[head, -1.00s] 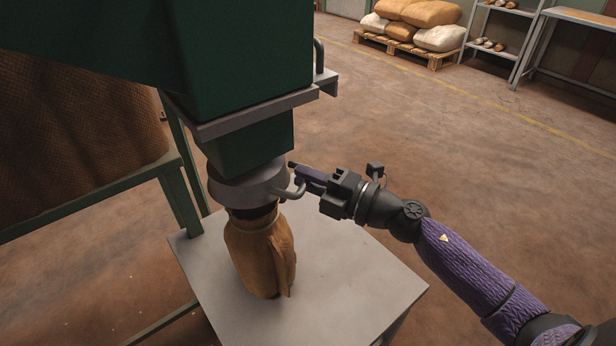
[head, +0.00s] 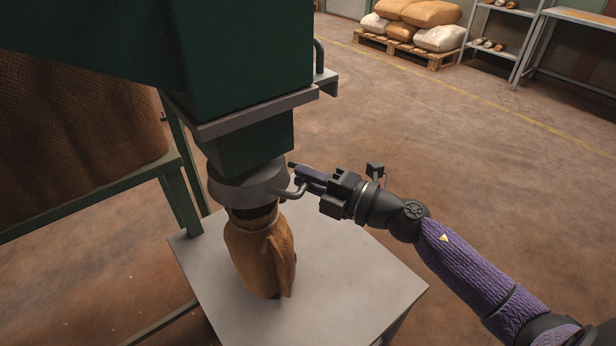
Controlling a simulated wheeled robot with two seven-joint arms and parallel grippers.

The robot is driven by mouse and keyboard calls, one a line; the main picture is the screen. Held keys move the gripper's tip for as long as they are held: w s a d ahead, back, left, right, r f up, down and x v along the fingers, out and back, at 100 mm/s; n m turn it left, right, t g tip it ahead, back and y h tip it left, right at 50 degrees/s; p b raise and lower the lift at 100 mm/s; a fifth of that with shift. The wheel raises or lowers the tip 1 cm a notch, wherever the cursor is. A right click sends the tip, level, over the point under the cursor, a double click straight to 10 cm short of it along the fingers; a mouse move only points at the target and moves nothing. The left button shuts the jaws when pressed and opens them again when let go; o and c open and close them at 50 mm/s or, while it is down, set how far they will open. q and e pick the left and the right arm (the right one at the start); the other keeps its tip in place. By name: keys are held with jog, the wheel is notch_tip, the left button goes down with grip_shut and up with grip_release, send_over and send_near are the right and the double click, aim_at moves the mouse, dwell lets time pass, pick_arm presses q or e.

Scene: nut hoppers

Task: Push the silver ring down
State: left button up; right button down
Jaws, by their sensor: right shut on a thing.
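The silver ring (head: 243,188) sits around the lower end of the green hopper (head: 250,148), with a bent handle on its right side. My right gripper (head: 300,180) is shut on that handle, reaching in from the right. A brown sack (head: 258,252) stands under the ring on a grey stand (head: 340,262). A dark spout band shows between the ring and the sack. My left gripper is not in view.
A large brown woven sack (head: 75,130) rests on a green frame (head: 120,190) at the left. A pallet (head: 405,49) with sacks and metal shelves (head: 520,40) stand at the back.

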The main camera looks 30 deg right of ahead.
pick_arm(q)
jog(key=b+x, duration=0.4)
jog(key=b, duration=0.1)
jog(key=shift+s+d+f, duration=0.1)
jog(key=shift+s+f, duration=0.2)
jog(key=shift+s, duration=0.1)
pick_arm(e)
notch_tip(320, 180, down, 8)
jog(key=shift+f, duration=0.1)
jog(key=c, duration=0.7)
grip_release()
jog(key=shift+o, duration=0.2)
pick_arm(q)
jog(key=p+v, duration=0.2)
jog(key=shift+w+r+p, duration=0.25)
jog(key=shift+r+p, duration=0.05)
jog(key=shift+p, duration=0.05)
pick_arm(e)
jog(key=v, duration=1)
